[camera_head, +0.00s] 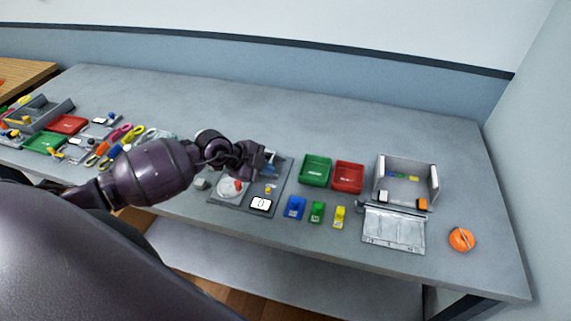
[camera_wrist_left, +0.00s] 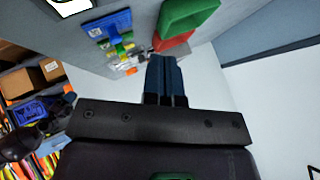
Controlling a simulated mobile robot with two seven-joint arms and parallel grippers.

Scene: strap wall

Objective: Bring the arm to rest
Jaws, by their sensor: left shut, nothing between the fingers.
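My left arm comes in from the left in the head view and reaches over the grey table (camera_head: 330,110). My left gripper (camera_head: 268,160) is above the grey mat, left of the green tray. In the left wrist view the gripper's blue fingers (camera_wrist_left: 165,78) are together, with nothing between them. My right gripper does not show in either view.
A grey mat (camera_head: 282,196) lies under the gripper. A green tray (camera_head: 316,170) and red tray (camera_head: 347,177) stand to its right, with blue, green and yellow holders in front. Further right are an open grey box (camera_head: 435,178) and an orange round item (camera_head: 461,239). The table's back is clear.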

